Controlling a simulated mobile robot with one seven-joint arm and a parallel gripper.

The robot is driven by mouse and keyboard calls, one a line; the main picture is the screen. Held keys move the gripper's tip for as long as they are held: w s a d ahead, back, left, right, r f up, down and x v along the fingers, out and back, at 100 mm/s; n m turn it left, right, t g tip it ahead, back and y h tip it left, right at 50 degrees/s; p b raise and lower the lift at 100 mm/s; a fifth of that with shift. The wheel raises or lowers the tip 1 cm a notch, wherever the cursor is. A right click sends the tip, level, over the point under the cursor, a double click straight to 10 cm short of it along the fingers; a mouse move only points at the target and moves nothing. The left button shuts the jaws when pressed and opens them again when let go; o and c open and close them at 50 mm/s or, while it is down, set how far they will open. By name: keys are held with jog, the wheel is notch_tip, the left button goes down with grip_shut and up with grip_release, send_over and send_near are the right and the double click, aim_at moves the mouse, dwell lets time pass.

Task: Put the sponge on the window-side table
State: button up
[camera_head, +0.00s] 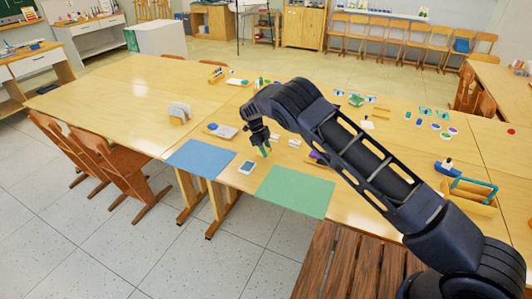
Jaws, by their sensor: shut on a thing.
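My gripper (264,147) is low over the near part of the long wooden table (110,94). It is shut on a small greenish thing (265,151), which shows just below the fingers. This may be the sponge, but it is too small and too covered by the fingers to be sure. I cannot tell if it touches the tabletop. No window shows, so I cannot tell which table is the window-side one. Another wooden table (494,82) stands at the right.
A blue mat (200,159) and a green mat (295,191) lie at the table's near edge, with a small device (247,167) between them. A wooden tool carrier (470,199) stands at the right. Small art items crowd the middle; the table's left part is mostly clear.

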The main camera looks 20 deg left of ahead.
jog(key=shift+f, duration=0.65)
jog(key=o, duration=1)
jog(key=shift+f, duration=0.15)
jog(key=shift+c, duration=0.2)
jog(key=v, duration=1.2)
